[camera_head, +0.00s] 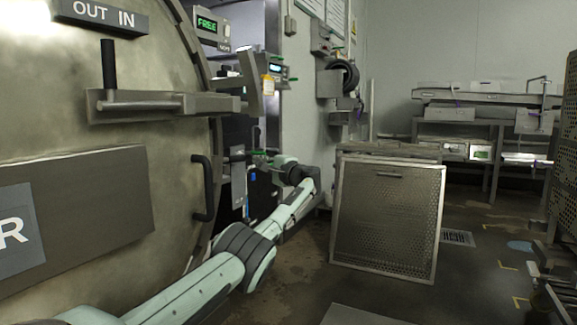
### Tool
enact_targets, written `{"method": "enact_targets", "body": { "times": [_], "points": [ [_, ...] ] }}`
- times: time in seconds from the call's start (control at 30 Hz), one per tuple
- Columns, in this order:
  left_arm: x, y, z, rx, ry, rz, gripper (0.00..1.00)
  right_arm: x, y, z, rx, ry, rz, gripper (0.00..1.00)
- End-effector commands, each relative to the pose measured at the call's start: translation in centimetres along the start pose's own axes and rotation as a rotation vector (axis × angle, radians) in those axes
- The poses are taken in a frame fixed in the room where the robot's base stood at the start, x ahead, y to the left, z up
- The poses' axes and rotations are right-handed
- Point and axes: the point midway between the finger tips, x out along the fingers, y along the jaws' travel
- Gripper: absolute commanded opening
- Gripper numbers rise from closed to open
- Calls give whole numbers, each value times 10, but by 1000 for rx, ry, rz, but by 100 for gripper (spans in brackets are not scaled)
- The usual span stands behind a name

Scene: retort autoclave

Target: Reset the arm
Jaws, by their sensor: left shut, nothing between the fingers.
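My left arm (215,275) reaches in from the bottom left, past the edge of the big round autoclave door (150,230). My left gripper (258,160) is at the far end of the arm, in front of the dark opening beside the door. It is small in view; its fingers are shut, with nothing seen held between them. I cannot tell whether it touches anything behind it. My right gripper is not in view.
The door carries a latch bar (165,103) and a black handle (201,188) close to my arm. A perforated metal panel (385,220) stands to the right. A steel bench (460,130) is at the back. Wet floor (300,285) lies open between door and panel.

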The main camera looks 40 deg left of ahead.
Motion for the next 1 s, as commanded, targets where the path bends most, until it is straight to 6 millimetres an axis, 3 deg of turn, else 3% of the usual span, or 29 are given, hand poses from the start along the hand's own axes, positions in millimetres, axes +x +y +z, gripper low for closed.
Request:
{"method": "enact_targets", "body": {
  "times": [0.4,0.6,0.83,0.93,1.0],
  "points": [
    [-71,0,-5,1,0,3,0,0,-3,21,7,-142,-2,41],
    [-84,0,-6,0,-1,3,0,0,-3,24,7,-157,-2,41],
    [-85,1,-6,0,1,3,0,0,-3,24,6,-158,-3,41],
    [-94,12,-16,-7,46,7,0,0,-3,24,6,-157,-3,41],
    [-110,29,-33,-22,124,15,0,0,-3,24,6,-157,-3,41]
  ]
}}
